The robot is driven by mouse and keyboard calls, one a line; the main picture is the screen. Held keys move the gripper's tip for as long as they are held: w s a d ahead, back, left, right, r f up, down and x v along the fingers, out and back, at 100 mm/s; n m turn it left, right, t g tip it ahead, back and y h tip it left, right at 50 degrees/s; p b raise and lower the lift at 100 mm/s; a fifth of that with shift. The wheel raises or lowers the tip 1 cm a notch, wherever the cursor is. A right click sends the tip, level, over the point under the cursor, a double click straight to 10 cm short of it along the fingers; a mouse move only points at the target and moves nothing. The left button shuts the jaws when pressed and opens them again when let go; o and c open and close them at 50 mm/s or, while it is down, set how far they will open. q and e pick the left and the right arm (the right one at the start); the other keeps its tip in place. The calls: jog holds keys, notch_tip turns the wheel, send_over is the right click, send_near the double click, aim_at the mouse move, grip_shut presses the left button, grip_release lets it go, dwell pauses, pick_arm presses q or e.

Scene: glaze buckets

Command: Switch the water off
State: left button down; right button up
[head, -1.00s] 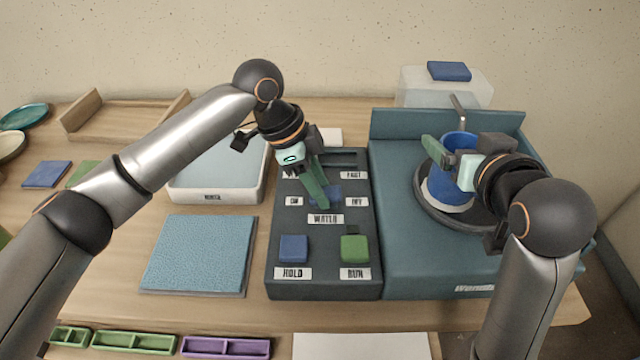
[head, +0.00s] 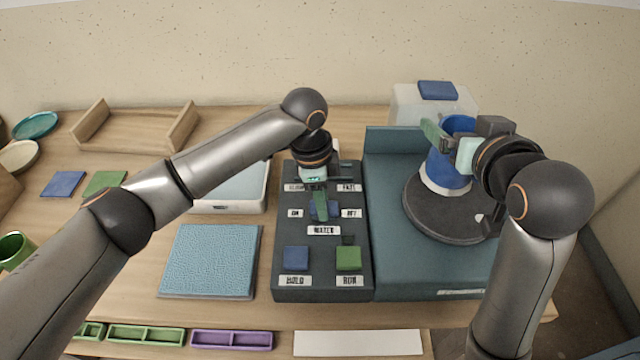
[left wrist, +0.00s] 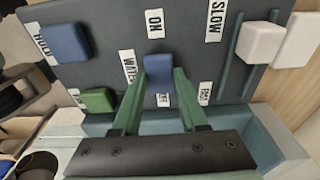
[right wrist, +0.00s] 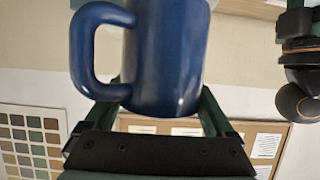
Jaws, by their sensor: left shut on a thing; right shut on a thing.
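The WATER switch has a blue knob (head: 334,210) on the dark control panel, with the ON label to its left and the OFF label to its right. In the left wrist view the blue knob (left wrist: 158,80) sits between my two green fingertips. My left gripper (head: 320,205) is shut on it. I cannot tell exactly which side the knob is set to. My right gripper (head: 440,140) is shut on a blue mug (head: 455,155) with a white lower part, over the dark round wheel (head: 450,225). The mug (right wrist: 165,55) fills the upper right wrist view.
On the panel, a blue HOLD button (head: 296,257) and a green RUN button (head: 348,257) lie nearer me, with the SLOW–FAST slider behind. A light blue mat (head: 210,260) lies left of the panel. A translucent box (head: 435,105) stands behind the wheel.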

pick_arm(q)
jog(key=shift+d+r+y+p, duration=0.25)
jog(key=shift+y+p, duration=0.35)
jog(key=shift+p, duration=0.25)
pick_arm(e)
notch_tip(320, 180, up, 3)
pick_arm(q)
jog(key=shift+f+y, duration=0.25)
jog(key=shift+y, duration=0.05)
pick_arm(e)
jog(key=shift+r, duration=0.2)
pick_arm(q)
jog(key=shift+c, duration=2.2)
grip_release()
notch_tip(320, 180, up, 12)
jog(key=shift+d, duration=0.25)
jog(key=shift+s, duration=0.1)
pick_arm(e)
jog(key=shift+f, duration=0.1)
